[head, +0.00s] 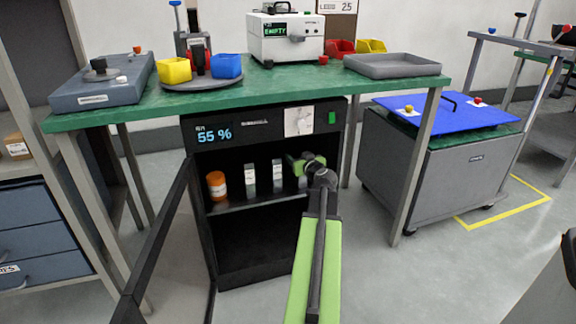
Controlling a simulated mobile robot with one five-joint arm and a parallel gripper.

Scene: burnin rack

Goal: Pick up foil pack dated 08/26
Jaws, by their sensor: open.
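Two slim upright packs with white labels stand on the shelf of the open dark cabinet (200,135): a left pack (250,178) and a middle pack (277,175). A third pale item (302,182) to their right is mostly hidden behind my arm. The dates are too small to read, so I cannot tell which is 08/26. My gripper (300,163) is open at the right part of the cabinet opening, close to the right-hand item. I cannot tell whether it touches anything, and its fingertips are hard to make out.
The cabinet door (160,245) is swung open to the left. The green bench top (300,83) lies over the cabinet. A grey cart (435,165) stands at the right.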

